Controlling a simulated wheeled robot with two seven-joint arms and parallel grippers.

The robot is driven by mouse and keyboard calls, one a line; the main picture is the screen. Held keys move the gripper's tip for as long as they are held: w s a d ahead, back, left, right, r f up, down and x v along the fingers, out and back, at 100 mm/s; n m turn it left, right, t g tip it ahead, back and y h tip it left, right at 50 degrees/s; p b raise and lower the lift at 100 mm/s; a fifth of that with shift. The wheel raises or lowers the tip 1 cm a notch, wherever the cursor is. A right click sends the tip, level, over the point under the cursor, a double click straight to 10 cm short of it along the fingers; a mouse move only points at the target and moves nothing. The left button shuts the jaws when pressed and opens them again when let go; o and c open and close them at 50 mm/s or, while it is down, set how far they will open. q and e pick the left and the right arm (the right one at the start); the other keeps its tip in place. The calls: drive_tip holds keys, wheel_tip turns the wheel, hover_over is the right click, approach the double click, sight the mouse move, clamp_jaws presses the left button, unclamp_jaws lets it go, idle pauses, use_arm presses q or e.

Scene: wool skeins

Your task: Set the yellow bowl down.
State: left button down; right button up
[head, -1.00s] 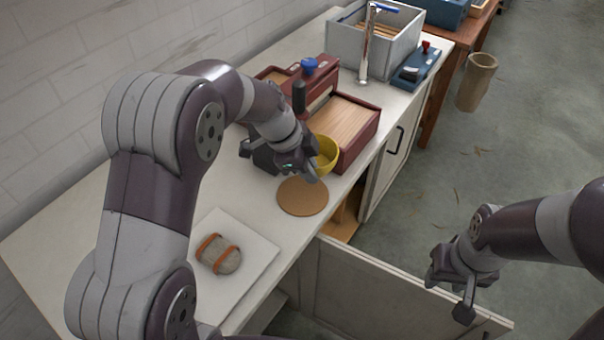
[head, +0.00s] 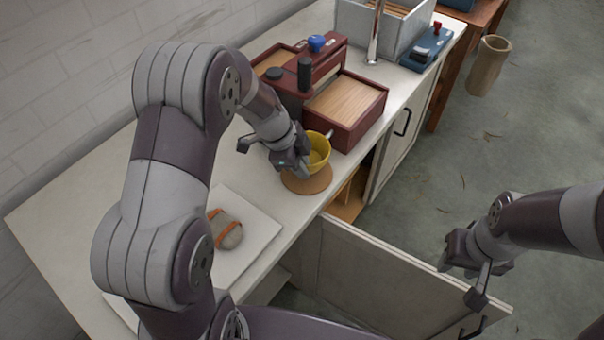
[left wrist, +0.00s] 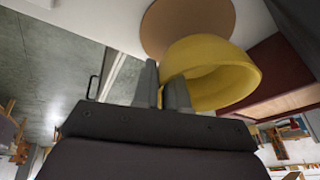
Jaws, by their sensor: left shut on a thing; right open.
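The left gripper is shut on the bowl's wall at the rim. In the left wrist view the fingers (left wrist: 163,85) pinch the near edge of the bowl (left wrist: 225,85), and the mat (left wrist: 185,22) shows beyond it. I cannot tell whether the bowl's base touches the mat.
A dark red box with wooden panels (head: 345,105) stands just behind the bowl. A grey stone-like object with orange bands (head: 225,230) lies on a white board (head: 262,238) at the front left. A cabinet door (head: 370,275) stands open below the counter.

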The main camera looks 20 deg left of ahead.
use_arm(q)
wheel_tip(320, 180, down, 3)
drive_tip(key=shift+s, duration=0.15)
drive_tip(key=shift+f, duration=0.4)
